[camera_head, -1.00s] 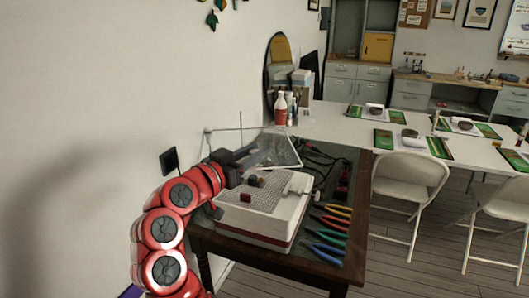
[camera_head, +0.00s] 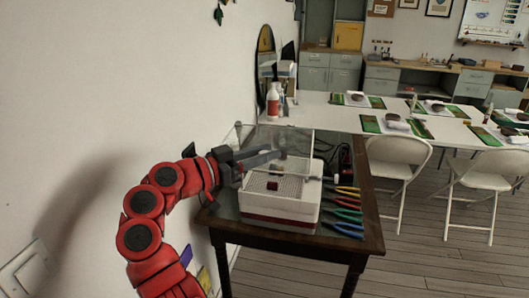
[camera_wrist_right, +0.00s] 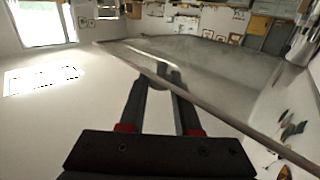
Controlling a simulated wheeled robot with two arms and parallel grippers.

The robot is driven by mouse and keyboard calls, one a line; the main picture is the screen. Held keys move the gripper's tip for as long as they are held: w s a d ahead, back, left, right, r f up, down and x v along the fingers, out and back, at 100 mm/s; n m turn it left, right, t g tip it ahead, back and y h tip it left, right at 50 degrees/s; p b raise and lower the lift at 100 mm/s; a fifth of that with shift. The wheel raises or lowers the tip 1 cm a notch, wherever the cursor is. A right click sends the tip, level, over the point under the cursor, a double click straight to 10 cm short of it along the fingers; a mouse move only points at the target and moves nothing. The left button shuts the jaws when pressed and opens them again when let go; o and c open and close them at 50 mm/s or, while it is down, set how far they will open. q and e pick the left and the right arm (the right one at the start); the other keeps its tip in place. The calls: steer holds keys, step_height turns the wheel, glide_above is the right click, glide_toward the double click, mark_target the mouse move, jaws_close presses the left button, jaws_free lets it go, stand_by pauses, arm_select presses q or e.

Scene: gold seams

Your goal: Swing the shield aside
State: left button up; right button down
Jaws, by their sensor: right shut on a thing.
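The shield (camera_head: 298,142) is a clear panel with a thin pale edge, standing over the white grinder-like machine (camera_head: 283,206) in the head view. In the right wrist view the shield (camera_wrist_right: 225,62) spans the upper right, its thin rim crossing diagonally past the fingers. My right gripper (camera_head: 278,155) reaches in from the left at the shield's lower area. It is shut on the shield; in the wrist view its fingertips (camera_wrist_right: 164,74) meet at the rim. The exact contact is blurred. My left gripper is not in view.
The machine sits on a dark wooden table (camera_head: 366,220). Several coloured pliers (camera_head: 345,210) lie at its right. A red-and-white bottle (camera_head: 273,100) stands behind. The wall is close on the left. White folding chairs (camera_head: 396,165) and a long white table are at the right.

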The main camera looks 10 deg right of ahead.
steer(key=c, duration=0.6)
jaws_free()
steer(key=p+v, duration=0.1)
steer(key=v, duration=1.6)
steer(key=shift+a+f, duration=0.15)
steer(key=shift+f, duration=0.05)
